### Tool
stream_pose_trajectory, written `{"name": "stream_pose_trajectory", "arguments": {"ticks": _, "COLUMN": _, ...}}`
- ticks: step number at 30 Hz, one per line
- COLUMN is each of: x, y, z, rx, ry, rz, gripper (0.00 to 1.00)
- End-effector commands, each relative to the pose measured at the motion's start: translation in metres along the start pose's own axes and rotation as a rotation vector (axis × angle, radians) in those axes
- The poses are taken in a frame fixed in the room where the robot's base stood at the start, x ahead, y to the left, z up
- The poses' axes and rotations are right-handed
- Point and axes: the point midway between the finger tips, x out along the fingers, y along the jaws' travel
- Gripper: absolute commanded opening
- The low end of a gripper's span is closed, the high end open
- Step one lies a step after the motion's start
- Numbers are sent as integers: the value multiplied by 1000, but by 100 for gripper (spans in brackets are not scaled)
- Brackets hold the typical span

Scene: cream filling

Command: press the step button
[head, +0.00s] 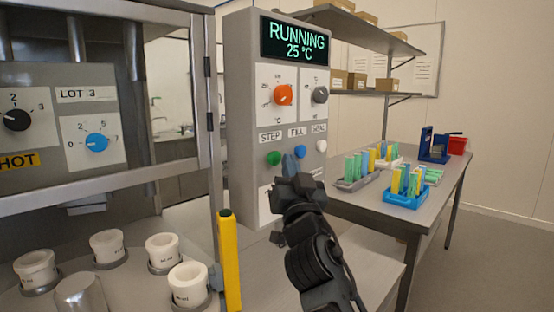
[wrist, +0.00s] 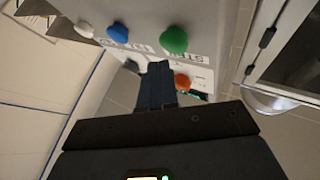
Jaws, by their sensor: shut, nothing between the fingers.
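The green step button (head: 273,158) sits under the STEP label on the grey control panel (head: 243,110). It also shows in the wrist view (wrist: 174,40), where the panel appears upside down. My gripper (head: 290,162) is shut and empty, with its dark blue fingertips in front of the panel. In the head view they are just right of the green button and below the blue FILL button (head: 300,151). In the wrist view my fingertips (wrist: 157,66) are apart from the green button in the picture. The display (head: 293,39) reads RUNNING, 25 °C.
A white SEAL button (head: 321,146) is right of the blue one. Orange (head: 283,95) and grey (head: 320,95) knobs are above. A yellow post (head: 229,260) and white cups (head: 188,284) are left. A table (head: 437,193) with racks of tubes (head: 405,190) stands right.

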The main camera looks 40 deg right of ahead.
Motion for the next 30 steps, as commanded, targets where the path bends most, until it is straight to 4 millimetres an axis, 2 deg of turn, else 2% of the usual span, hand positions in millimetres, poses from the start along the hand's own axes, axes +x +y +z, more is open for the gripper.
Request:
{"name": "stream_pose_trajectory", "arguments": {"ticks": 8, "x": -2, "y": 1, "z": -2, "rx": 0, "ry": 0, "rz": 0, "gripper": 0}}
{"name": "stream_pose_trajectory", "arguments": {"ticks": 21, "x": -28, "y": 21, "z": -21, "rx": 0, "ry": -1, "rz": 1, "gripper": 0}}
{"name": "stream_pose_trajectory", "arguments": {"ticks": 30, "x": -35, "y": 25, "z": -26, "rx": 0, "ry": 1, "rz": -1, "gripper": 0}}
